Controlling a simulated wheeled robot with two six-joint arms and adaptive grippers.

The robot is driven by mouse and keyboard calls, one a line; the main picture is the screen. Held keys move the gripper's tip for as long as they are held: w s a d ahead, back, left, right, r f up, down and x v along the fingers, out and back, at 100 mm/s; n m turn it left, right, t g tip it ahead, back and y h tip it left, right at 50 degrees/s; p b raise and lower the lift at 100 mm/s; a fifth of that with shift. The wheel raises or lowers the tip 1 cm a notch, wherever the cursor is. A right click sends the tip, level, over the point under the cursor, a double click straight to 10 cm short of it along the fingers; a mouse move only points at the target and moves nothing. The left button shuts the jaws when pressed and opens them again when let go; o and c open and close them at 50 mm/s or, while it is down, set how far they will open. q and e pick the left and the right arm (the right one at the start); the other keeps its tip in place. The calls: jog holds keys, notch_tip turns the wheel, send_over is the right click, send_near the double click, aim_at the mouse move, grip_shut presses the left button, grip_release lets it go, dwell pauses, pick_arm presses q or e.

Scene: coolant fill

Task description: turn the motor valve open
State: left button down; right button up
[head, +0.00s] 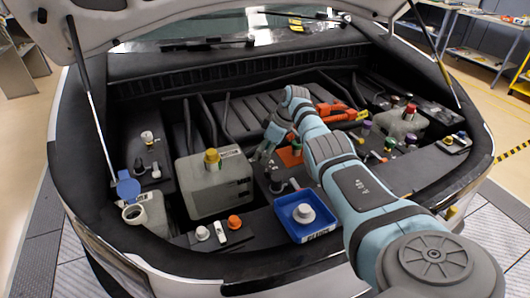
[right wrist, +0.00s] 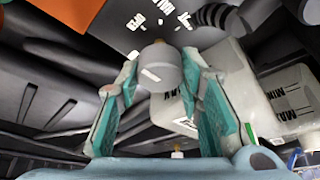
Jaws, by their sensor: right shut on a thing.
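In the right wrist view a grey rounded knob (right wrist: 166,72) with a white mark stands by a dark panel (right wrist: 112,38) with white lettering. It looks like the motor valve's knob. My right gripper (right wrist: 160,66) is shut on it, one finger on each side. In the head view my right gripper (head: 262,153) reaches down beside the grey tank, and the knob is hidden or too small to make out there. My left gripper is not in view.
The grey tank (head: 212,188) with a yellow cap (head: 211,156) stands just left of my right gripper. A blue tray (head: 318,228) holding a white cap (head: 303,213) sits in front. An orange part (head: 289,157) and orange cabling (head: 336,112) lie close by on the right.

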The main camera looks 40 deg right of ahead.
jog(key=o, duration=1.2)
jog(key=shift+c, duration=0.2)
jog(key=v, duration=1.2)
jog(key=shift+s, duration=0.15)
jog(key=shift+d+f, duration=0.1)
jog(key=shift+d, duration=0.05)
